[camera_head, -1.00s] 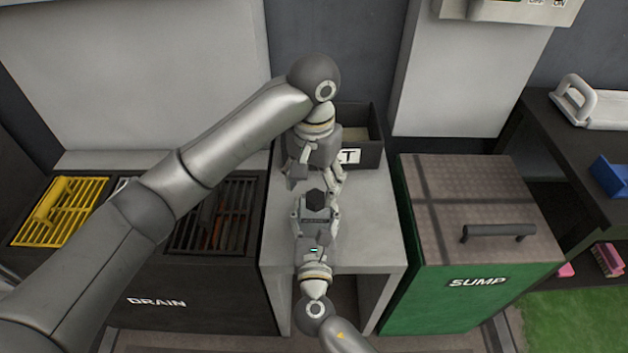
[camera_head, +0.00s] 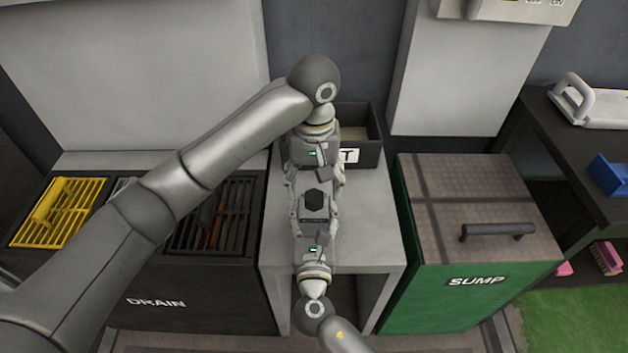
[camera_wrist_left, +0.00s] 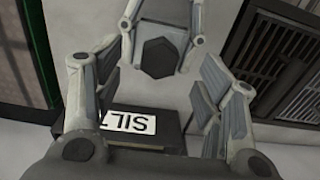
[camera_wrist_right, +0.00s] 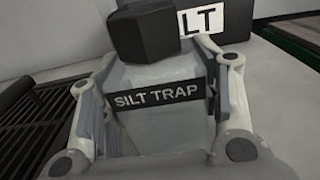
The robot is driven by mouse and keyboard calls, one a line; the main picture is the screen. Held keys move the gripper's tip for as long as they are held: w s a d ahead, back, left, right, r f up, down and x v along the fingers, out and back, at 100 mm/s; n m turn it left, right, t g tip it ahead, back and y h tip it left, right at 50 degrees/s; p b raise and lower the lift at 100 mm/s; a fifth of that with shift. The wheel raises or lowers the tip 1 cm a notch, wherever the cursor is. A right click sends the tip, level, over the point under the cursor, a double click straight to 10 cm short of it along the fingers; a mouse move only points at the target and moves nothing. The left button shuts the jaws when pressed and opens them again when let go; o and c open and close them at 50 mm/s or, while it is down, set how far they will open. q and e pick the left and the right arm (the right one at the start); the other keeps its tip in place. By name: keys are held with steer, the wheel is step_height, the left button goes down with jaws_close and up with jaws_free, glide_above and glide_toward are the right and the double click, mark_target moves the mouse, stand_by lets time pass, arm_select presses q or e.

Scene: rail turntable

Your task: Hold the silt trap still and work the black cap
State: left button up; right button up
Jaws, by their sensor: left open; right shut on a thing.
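The silt trap (camera_head: 314,213) is a small grey box with a dark label on the pale bench. Its label and body show close up in the right wrist view (camera_wrist_right: 160,95). The black cap (camera_head: 314,198) is six-sided and sits on top of it; it also shows in the left wrist view (camera_wrist_left: 160,57). My right gripper (camera_head: 314,226) is shut on the silt trap from the near side, a finger along each side. My left gripper (camera_head: 316,182) is open and empty at the far side of the cap, its fingers apart and not touching it.
A dark box (camera_head: 362,140) with a white label stands at the back of the bench (camera_head: 368,230). The DRAIN unit (camera_head: 200,300) with yellow and dark grates is left. The green SUMP (camera_head: 450,310) with a handled lid is right. The bench right of the trap is clear.

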mark_target(312, 196)
arm_select(q)
steer(key=shift+f, duration=1.85)
steer(key=c, duration=1.3)
steer(key=m, duration=0.4)
steer(key=shift+w+a+m, duration=0.1)
steer(key=shift+m, duration=0.9)
steer(key=m, duration=0.3)
steer(key=shift+a, duration=0.1)
steer(key=m, duration=0.3)
steer(key=shift+w, duration=0.1)
